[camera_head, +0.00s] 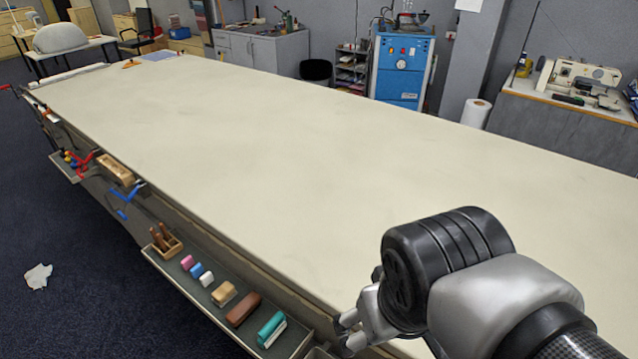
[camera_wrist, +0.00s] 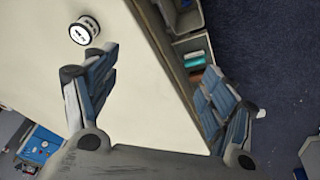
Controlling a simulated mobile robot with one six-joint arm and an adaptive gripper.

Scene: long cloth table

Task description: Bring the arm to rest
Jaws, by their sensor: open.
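My arm (camera_head: 480,280) reaches in from the lower right in the head view, with its end low over the near edge of the long cloth table (camera_head: 230,130). In the wrist view my gripper (camera_wrist: 160,66) has its two blue-grey fingers spread wide apart. Nothing is between them. Below the gap lie the pale table top (camera_wrist: 140,80) and its edge.
A small black-and-white round object (camera_wrist: 84,30) sits on the table beside the left finger in the wrist view. A side tray (camera_head: 205,295) along the table edge holds several blocks and brushes, including a teal one (camera_head: 271,329). Most of the table top is clear.

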